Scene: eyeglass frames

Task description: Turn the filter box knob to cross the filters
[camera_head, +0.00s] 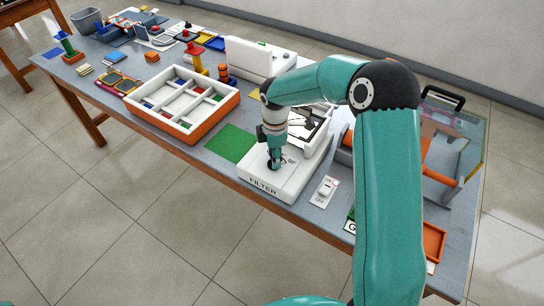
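The white filter box (262,192) sits near the table's front edge, with the word FILTER on its front. Its black round knob (273,166) is on the top face, partly hidden by my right gripper. My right gripper (273,163) points down at the knob and is at it or just above it; whether the fingers hold it cannot be made out. Dark markings show around the knob. My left gripper is not in view.
A green mat (230,143) lies left of the box, and an orange-and-white divided tray (182,101) beyond it. A small OFF switch plate (325,189) is to the right. A clear-sided apparatus (450,150) and an orange tray (434,241) are at the right end.

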